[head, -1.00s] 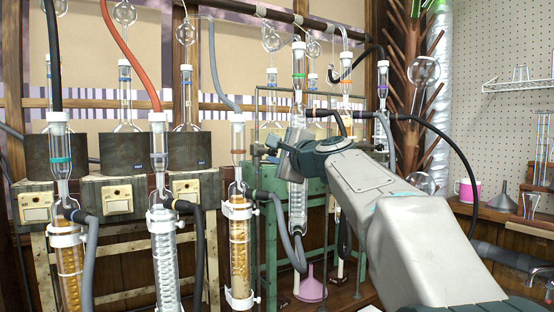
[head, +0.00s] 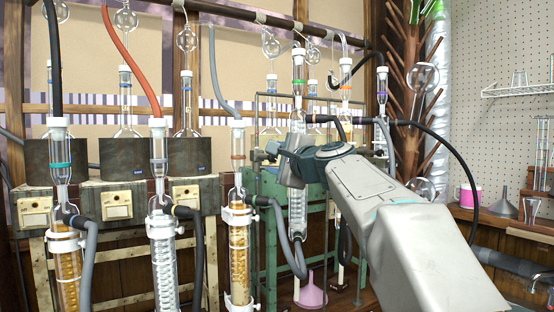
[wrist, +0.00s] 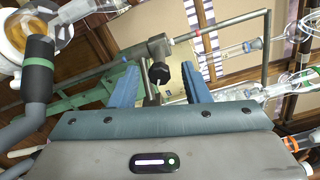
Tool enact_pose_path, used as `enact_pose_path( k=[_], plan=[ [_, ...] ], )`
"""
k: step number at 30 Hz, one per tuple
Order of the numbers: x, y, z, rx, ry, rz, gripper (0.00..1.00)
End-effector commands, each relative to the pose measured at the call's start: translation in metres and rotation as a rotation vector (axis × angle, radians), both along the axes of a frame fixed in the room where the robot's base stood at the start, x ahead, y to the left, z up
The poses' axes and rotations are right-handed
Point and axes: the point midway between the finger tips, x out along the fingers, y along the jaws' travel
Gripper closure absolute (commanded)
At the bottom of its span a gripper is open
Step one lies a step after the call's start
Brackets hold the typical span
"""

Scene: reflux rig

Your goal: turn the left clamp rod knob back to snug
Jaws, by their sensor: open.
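In the wrist view a black knob (wrist: 160,73) sits on the end of a grey metal clamp (wrist: 155,48) fixed to a thin grey rod (wrist: 215,29). My gripper (wrist: 161,80) is open, with one blue jaw on each side of the knob. Clear gaps show between the knob and both jaws, and it is not gripped. In the head view my gripper (head: 278,156) points left in front of the green stand. The knob cannot be made out clearly there. Whether this is the left clamp's knob cannot be told for sure.
A glass condenser (head: 298,210) hangs close under my gripper, with a grey hose beside it. Another condenser with amber filling (head: 239,255) stands to the left. A green stand (head: 270,215) is behind.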

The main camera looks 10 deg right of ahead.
Motion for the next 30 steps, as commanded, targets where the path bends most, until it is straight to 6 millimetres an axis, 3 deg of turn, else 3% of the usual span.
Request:
enact_pose_path(
  k=[5,18,24,30],
  plan=[
    [-0.02,-0.007,0.0,0.0,-0.003,-0.003,0.57],
    [-0.105,-0.034,0.0,0.0,-0.003,-0.002,0.57],
    [-0.125,-0.041,0.0,-0.001,-0.001,-0.001,0.57],
    [-0.129,-0.042,0.0,0.0,-0.001,0.0,0.57]
  ],
)
